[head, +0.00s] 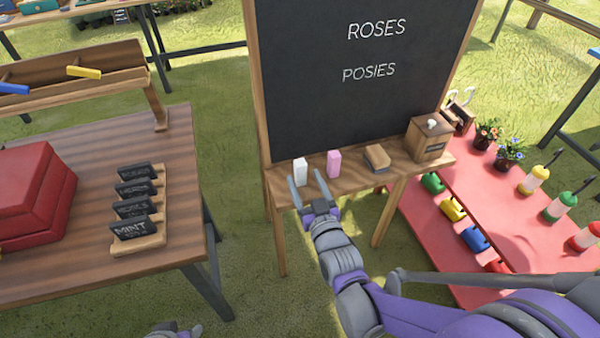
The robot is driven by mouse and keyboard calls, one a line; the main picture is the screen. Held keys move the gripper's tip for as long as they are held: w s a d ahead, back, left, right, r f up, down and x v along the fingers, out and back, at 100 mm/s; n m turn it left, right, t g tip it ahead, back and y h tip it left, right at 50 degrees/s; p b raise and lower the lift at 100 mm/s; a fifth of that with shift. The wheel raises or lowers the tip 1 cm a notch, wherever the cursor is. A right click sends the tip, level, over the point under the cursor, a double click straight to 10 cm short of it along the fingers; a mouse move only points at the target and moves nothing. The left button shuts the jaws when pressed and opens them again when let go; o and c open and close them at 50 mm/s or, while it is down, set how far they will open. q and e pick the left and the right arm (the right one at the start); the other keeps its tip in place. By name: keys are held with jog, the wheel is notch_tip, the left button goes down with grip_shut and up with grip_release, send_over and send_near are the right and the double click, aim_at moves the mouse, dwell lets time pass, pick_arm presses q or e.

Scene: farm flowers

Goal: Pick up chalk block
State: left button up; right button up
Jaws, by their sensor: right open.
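A white chalk block (300,171) stands upright on the wooden ledge (355,180) below the chalkboard. A pink chalk block (334,163) stands a little to its right. My right gripper (306,179) is open at the ledge's front edge. Its two fingers point towards the white block, one to each side of it in the picture. I cannot tell whether they touch it.
An eraser (377,158) and a wooden box (430,138) share the ledge on the right. The chalkboard (360,75) rises behind. A wooden table (175,220) with small signs (135,230) stands left. Red tiered shelves (520,238) with bottles and flower pots stand right.

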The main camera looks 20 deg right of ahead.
aim_at(297, 162)
jog(key=w, duration=0.7)
jog(key=shift+a+r, duration=0.15)
jog(key=shift+a, duration=0.05)
jog(key=shift+s, duration=0.1)
grip_shut()
